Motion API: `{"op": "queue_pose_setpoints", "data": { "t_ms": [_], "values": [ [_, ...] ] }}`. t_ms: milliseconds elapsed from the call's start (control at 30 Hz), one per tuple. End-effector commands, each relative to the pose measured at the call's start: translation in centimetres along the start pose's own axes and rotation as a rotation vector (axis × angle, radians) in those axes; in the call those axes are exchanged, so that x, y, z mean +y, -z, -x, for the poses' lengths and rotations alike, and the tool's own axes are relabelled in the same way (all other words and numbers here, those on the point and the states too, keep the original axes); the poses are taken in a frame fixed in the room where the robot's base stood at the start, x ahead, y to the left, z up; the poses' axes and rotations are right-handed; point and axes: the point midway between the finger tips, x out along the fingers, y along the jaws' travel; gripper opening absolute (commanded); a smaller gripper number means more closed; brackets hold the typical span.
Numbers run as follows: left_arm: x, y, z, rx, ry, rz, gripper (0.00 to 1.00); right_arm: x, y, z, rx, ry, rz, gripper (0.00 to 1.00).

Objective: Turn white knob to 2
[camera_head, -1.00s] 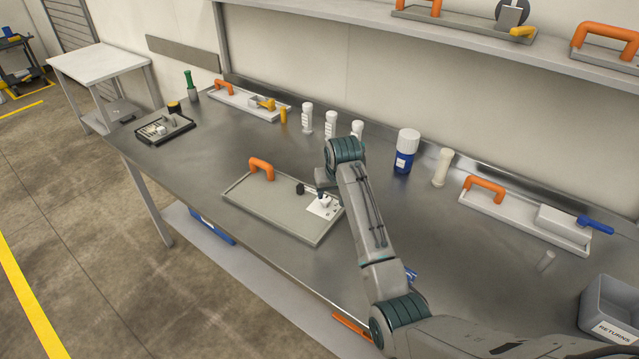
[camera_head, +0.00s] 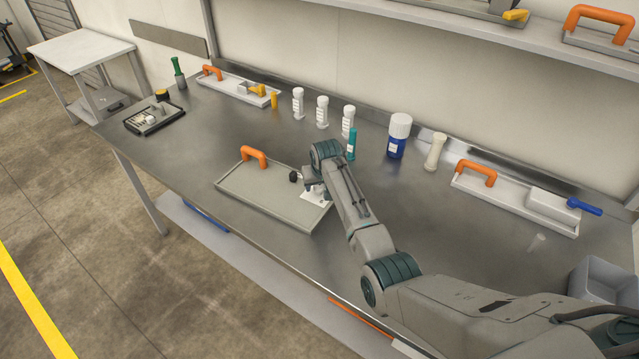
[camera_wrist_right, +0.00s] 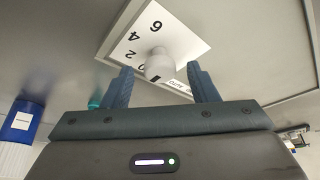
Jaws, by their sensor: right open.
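The white knob (camera_wrist_right: 158,64) stands on a square white dial plate (camera_wrist_right: 135,35) printed with 6, 4, 2 and a partly covered digit by the knob. In the head view the dial plate (camera_head: 311,198) lies at the right end of a grey tray with an orange handle (camera_head: 255,157); my gripper mostly hides the knob there. My right gripper (camera_wrist_right: 160,72) is open, its two blue fingers on either side of the knob, with gaps showing between them and the knob. It also shows over the plate in the head view (camera_head: 313,188). My left gripper is not in view.
A small black part (camera_head: 294,177) stands on the tray beside the plate. Behind my arm are a teal bottle (camera_head: 351,144), several white bottles (camera_head: 322,112) and a blue-and-white bottle (camera_head: 398,138). A grey bin (camera_head: 600,282) is at the right.

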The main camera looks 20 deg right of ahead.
Motion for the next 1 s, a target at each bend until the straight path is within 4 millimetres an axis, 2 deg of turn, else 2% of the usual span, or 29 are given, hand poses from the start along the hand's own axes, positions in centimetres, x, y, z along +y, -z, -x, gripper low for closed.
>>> {"op": "queue_pose_setpoints", "data": {
  "t_ms": [333,367,567,1000],
  "values": [
    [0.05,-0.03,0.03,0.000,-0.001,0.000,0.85,0.02,0.00,-0.33,0.000,0.000,0.000,0.53],
    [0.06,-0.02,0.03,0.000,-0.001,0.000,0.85,0.02,0.00,-0.33,0.000,0.000,0.000,0.49],
    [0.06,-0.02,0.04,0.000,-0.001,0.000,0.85,0.02,0.00,-0.31,0.000,0.000,0.000,0.10],
    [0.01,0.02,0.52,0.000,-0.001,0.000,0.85,-0.14,0.10,-0.18,0.000,-0.034,-0.081,0.09]
  ]
}}
